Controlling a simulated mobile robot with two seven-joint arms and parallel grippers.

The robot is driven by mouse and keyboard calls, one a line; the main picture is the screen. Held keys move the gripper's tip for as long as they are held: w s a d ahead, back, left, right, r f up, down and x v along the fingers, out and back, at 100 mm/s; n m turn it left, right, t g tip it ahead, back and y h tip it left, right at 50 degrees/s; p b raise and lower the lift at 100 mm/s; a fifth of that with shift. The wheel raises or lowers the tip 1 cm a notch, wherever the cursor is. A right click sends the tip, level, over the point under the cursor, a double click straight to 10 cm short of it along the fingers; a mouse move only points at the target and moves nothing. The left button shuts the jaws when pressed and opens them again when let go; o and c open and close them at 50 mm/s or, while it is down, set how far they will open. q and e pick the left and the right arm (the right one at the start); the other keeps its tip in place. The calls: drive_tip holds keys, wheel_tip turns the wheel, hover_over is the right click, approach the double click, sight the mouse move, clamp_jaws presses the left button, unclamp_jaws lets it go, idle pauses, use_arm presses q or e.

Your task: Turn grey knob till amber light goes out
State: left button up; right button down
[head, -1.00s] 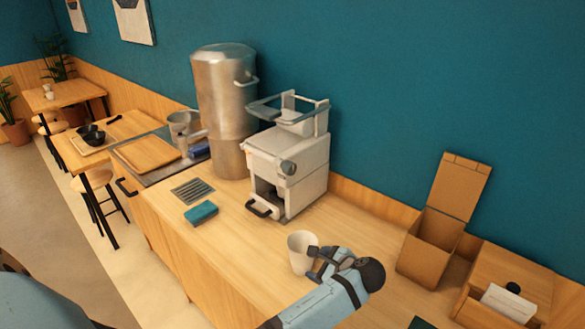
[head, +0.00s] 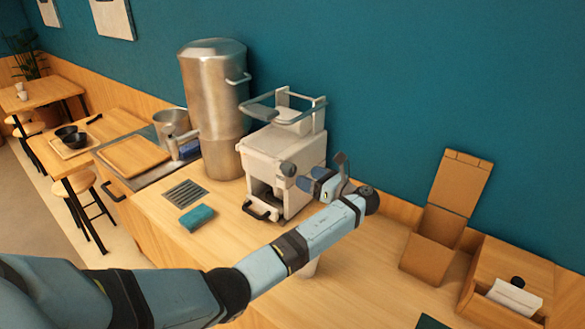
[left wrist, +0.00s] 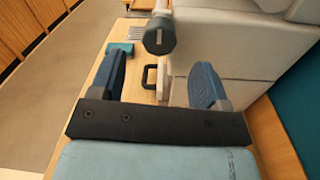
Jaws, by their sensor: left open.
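The grey knob (head: 288,169) sits on the front of the white machine (head: 284,150) on the counter. In the left wrist view the knob (left wrist: 160,36) is round and dark grey, ahead of my fingers and roughly centred between them. My left gripper (head: 318,173) is open and empty, just right of the knob in the head view. In the left wrist view its two blue fingers (left wrist: 160,66) are wide apart, with no visible contact on the knob. I cannot make out an amber light in either view. My right gripper is not in view.
A white cup (head: 309,268) stands on the counter, mostly hidden behind my left arm. A tall steel urn (head: 212,110) stands left of the machine. A teal sponge (head: 197,217) and a drain grate (head: 184,194) lie in front. An open cardboard box (head: 430,255) stands right.

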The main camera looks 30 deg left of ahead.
sight(293, 171)
use_arm(q)
drive_tip(key=a+p, duration=0.1)
drive_tip(key=a, duration=0.5)
drive_tip(key=shift+w+a, duration=0.15)
drive_tip(key=shift+c, duration=0.2)
drive_tip(key=c, duration=0.9)
